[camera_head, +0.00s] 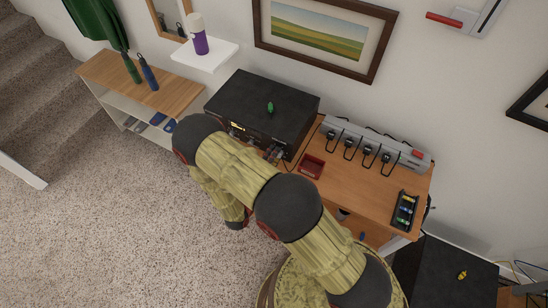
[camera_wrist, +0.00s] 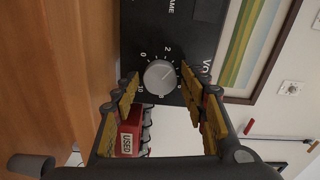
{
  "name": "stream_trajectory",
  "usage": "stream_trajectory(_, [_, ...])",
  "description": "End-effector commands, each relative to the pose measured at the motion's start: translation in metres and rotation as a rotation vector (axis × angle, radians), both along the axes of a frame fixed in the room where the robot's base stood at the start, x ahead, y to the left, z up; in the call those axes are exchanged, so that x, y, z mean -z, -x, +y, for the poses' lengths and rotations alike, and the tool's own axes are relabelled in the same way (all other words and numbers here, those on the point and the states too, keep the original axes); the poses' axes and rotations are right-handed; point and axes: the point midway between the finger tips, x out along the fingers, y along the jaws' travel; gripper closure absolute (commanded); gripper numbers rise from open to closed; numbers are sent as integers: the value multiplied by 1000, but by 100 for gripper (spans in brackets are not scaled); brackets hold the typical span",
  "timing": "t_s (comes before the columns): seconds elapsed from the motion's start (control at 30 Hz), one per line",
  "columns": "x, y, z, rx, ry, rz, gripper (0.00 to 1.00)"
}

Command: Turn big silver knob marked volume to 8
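The big silver volume knob (camera_wrist: 160,77) is on the black front panel (camera_wrist: 190,30) of the amplifier, in the wrist view. Its pointer mark aims up and to the right, past the 2; the exact reading is too small to tell. Numbers 0, 2, 8 and 10 show around it, and part of the volume label is at the right. My gripper (camera_wrist: 160,84) is open, with one yellow finger on each side of the knob. I cannot tell whether they touch it.
A red tray (camera_head: 311,166), labelled USED in the wrist view (camera_wrist: 129,138), sits beside the amplifier. A power strip with black plugs (camera_head: 375,145) and a battery tray (camera_head: 405,211) are on the bench (camera_head: 355,190). A low shelf (camera_head: 140,85) stands left. Carpet is clear at left.

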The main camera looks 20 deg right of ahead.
Motion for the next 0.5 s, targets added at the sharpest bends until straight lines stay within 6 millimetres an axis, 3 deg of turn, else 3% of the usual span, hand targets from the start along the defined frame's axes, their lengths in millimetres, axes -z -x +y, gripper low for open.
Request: stream_trajectory(0.5, [0,0,0,0,0,0,88])
